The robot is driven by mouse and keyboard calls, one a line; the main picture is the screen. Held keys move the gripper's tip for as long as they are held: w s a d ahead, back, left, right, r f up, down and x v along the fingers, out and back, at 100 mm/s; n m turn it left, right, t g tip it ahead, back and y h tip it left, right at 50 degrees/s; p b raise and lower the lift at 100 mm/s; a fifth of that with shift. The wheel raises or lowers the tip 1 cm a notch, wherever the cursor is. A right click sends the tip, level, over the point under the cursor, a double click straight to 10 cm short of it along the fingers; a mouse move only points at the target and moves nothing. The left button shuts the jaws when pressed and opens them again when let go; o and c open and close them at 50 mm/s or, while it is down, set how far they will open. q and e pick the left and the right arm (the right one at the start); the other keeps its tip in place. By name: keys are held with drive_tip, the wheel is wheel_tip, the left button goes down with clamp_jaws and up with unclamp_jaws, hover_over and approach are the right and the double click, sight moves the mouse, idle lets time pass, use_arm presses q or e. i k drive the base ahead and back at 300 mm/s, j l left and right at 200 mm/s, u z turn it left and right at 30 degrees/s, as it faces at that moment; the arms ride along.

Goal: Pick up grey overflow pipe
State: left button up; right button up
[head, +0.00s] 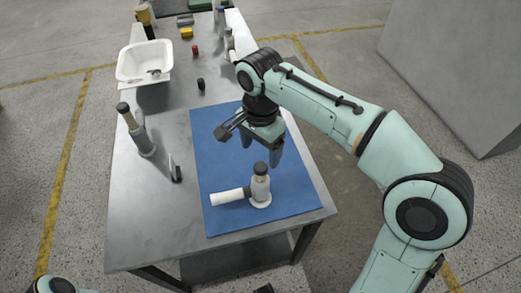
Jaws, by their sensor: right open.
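On the blue mat (215,150) stands a pipe fitting (260,188), a short upright pale-grey body with a dark cap, joined to or touching a white tube (229,197) lying to its left. A taller grey pipe-like piece (143,140) with a tan section and dark top stands on the bare metal at the left. I cannot tell for sure which one is the grey overflow pipe. My right gripper (262,153) is open, empty and pointing down above the mat, just behind the upright fitting and apart from it. My left gripper is not in view.
The metal table (150,215) holds a small dark-and-white piece (175,168) left of the mat. Farther back are a black cylinder (201,84), a white tub (145,62), a red piece (195,50) and a yellow block (186,33). A grey box (450,80) stands at the right.

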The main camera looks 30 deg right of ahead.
sight(147, 149)
drive_tip(key=k, duration=1)
